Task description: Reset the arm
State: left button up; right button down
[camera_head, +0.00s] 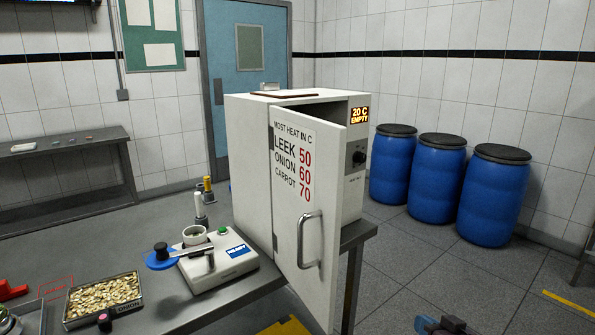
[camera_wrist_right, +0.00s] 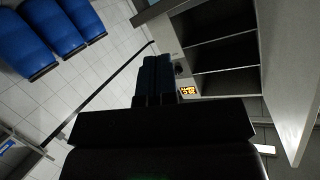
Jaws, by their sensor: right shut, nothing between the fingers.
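My right gripper (camera_head: 440,325) shows only in part at the bottom edge of the head view, low in front of the cabinet. In the right wrist view its dark fingers (camera_wrist_right: 155,78) are together with nothing between them. The white heating cabinet (camera_head: 255,165) stands on the table with its door (camera_head: 305,225) swung open toward me, and its display (camera_head: 360,115) reads 20 C EMPTY. In the right wrist view its shelved inside (camera_wrist_right: 225,60) appears empty. My left gripper is not in view.
A tray of pale pieces labelled ONION (camera_head: 103,295) and a white device (camera_head: 217,260) with a lever stand on the table. Blue barrels (camera_head: 435,180) stand along the back wall. The open door projects over the table's front edge.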

jog(key=s+f+g+h, duration=0.1)
jog(key=s+f, duration=0.4)
jog(key=s, duration=0.4)
jog(key=s+f+h, duration=0.2)
jog(key=s+f, duration=0.3)
jog(key=s, duration=0.5)
jog(key=s+f+g+h+p, duration=0.1)
jog(key=s+f, duration=0.4)
jog(key=s, duration=0.5)
jog(key=shift+d+n+g+h, duration=0.2)
jog(key=shift+n+g+h, duration=0.1)
jog(key=shift+n+h, duration=0.15)
